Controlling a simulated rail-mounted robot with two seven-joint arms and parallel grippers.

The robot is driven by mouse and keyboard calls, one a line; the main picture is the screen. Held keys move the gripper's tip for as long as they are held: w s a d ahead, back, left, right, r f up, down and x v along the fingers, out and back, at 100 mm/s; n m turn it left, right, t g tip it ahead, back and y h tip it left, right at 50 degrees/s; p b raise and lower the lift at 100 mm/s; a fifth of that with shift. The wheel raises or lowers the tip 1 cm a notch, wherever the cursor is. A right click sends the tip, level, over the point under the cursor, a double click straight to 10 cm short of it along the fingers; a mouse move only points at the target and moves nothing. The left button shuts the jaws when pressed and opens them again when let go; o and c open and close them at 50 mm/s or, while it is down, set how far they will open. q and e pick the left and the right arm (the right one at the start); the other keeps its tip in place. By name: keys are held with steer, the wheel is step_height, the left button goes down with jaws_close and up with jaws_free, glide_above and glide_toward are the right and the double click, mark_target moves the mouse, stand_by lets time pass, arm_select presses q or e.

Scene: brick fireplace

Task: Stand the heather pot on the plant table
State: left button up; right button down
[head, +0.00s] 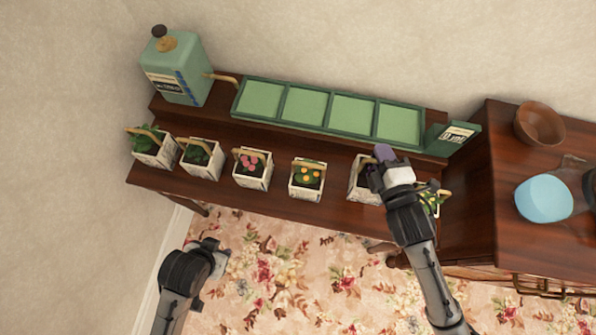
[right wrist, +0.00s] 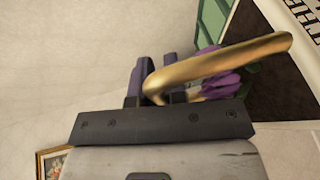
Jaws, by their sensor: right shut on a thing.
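The heather pot (head: 359,181) is a whitish basket pot with purple flowers and an arched tan handle. It is in the row on the front ledge of the dark wooden plant table (head: 325,160), partly hidden by my right gripper (head: 384,160). In the right wrist view, the handle (right wrist: 225,62) passes at the dark fingers, with purple flowers (right wrist: 222,86) behind. My right gripper is shut on this handle. I cannot tell whether the pot's base touches the wood. My left gripper (head: 213,248) hangs over the carpet, away from the pots; its jaw state is unclear.
Similar pots with green, pink (head: 252,168), orange (head: 306,180) and yellow plants share the front ledge. A green four-section tray (head: 328,130) lies behind, with a green can (head: 175,70) at left and a small green box (head: 452,137) at right. A cabinet at right bears bowls (head: 543,199).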

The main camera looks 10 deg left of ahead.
steer(key=shift+d+r, duration=0.1)
steer(key=shift+d, duration=0.1)
steer(key=shift+f, duration=0.25)
steer(key=shift+w+f+b, duration=0.1)
steer(key=shift+f+b, duration=1.05)
steer(key=shift+f, duration=1.95)
steer(key=shift+f+b, duration=0.55)
steer(key=shift+f, duration=1.25)
steer(key=c, duration=1.2)
jaws_free()
steer(key=shift+o, duration=0.2)
